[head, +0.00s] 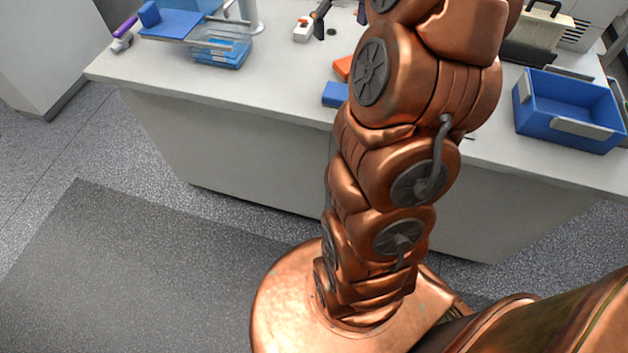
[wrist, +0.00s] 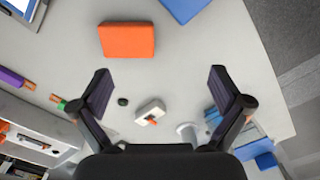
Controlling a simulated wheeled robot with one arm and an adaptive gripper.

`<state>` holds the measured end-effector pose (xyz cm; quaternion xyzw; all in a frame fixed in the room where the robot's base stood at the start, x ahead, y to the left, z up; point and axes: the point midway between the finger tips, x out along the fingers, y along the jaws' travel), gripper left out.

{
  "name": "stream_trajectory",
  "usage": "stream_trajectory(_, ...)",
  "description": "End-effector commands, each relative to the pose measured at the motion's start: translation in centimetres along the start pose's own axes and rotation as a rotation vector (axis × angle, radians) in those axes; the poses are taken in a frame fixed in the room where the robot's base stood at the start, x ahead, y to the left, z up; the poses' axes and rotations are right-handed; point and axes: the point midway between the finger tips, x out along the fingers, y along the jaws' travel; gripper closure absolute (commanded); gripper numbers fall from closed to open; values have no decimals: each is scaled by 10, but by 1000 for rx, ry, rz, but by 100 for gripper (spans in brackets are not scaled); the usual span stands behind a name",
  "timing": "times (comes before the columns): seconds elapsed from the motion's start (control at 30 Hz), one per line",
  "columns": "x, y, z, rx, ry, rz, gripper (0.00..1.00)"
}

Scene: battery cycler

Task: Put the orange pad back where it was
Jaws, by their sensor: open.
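The orange pad (wrist: 127,40) lies flat on the white bench in the wrist view, ahead of my gripper and left of centre. In the head view the orange pad (head: 343,67) is partly hidden behind my arm. My gripper (wrist: 160,88) is open with nothing between its fingers, above the bench and apart from the pad. A blue pad or block (wrist: 184,7) lies beyond the orange one, cut off by the wrist view's edge; it also shows in the head view (head: 335,94) near the bench's front edge.
A white device with an orange part (head: 304,28) and a small dark puck (wrist: 122,101) stand near the gripper. A blue bin (head: 567,112) is at the right, blue trays (head: 220,52) at the left. The bench (head: 250,90) is clear at front left.

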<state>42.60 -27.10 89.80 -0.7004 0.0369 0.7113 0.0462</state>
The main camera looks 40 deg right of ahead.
Motion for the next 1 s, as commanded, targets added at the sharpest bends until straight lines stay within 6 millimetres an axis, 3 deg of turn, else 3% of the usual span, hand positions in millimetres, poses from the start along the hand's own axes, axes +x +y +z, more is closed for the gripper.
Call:
stream_trajectory(0.03, 0, -24, 5, -30, -5, -3, 0)
stream_trajectory(0.2, 8, -97, 35, -103, -42, -12, 0)
stream_trajectory(0.37, 24, -155, 78, -149, -85, -13, 0)
stream_trajectory(0.5, 41, -193, 125, -169, -129, -7, 0)
stream_trajectory(0.6, 55, -213, 161, -170, -157, -1, 0)
stream_trajectory(0.8, 82, -234, 229, -149, -211, 17, 0)
stream_trajectory(1.0, 98, -238, 264, -122, -236, 28, 0)
